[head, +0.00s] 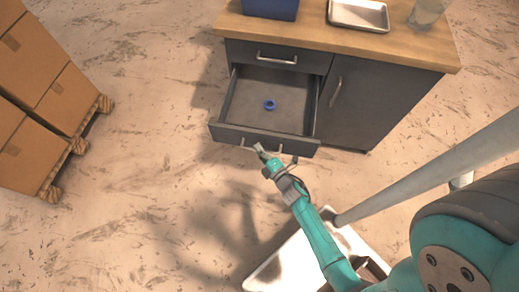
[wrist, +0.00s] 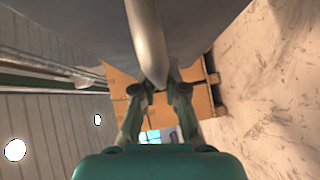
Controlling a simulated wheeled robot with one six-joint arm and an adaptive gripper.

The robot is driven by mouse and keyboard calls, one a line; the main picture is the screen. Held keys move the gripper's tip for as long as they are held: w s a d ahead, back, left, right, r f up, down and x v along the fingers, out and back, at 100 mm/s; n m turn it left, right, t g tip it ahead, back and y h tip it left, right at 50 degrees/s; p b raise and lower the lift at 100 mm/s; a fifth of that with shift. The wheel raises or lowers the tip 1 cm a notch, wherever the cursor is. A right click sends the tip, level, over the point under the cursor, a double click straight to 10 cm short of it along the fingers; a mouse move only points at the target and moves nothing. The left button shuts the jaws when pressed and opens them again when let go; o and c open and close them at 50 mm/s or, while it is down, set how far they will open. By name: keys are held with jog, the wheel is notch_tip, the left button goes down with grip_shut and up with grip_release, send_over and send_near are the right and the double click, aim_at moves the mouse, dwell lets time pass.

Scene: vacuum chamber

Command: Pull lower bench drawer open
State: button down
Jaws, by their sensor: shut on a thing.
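The lower bench drawer (head: 222,132) is pulled well out from the dark grey bench (head: 375,102) in the head view. A small blue ring-shaped item (head: 269,105) lies on its floor. My gripper (head: 259,148) is at the middle of the drawer's front, at the bar handle (head: 243,142), which it partly hides. In the wrist view, my gripper (wrist: 158,88) has its two fingers closed on the same metal handle (wrist: 147,40), which runs toward the top of the picture.
The upper drawer (head: 277,57) is shut, and a cupboard door with a handle (head: 336,92) is beside the drawers. A blue bin (head: 270,9), a metal tray (head: 358,14) and a clear container (head: 426,13) stand on the wooden top. Boxes (head: 40,65) on a pallet stand left. Floor between is clear.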

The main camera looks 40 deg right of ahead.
jog(key=c, duration=1.2)
grip_release()
jog(key=s+a+r, duration=0.1)
jog(key=s, duration=1)
jog(key=shift+s+a+r, duration=0.2)
jog(key=shift+s+r, duration=0.1)
jog(key=shift+s, duration=0.1)
jog(key=s+a+r+m, duration=0.3)
jog(key=s+r+m, duration=0.2)
jog(key=r, duration=0.4)
jog(key=s+a+r+m+g+y, duration=0.1)
jog(key=s+a+r+m, duration=0.2)
jog(key=s+r+m, duration=0.2)
jog(key=s+a+r+m, duration=0.3)
jog(key=s+r+m, duration=0.2)
jog(key=r, duration=0.8)
jog(key=s, duration=0.3)
jog(key=shift+s+a+g+y, duration=0.2)
jog(key=shift+a+g+y, duration=0.1)
jog(key=shift+y, duration=0.1)
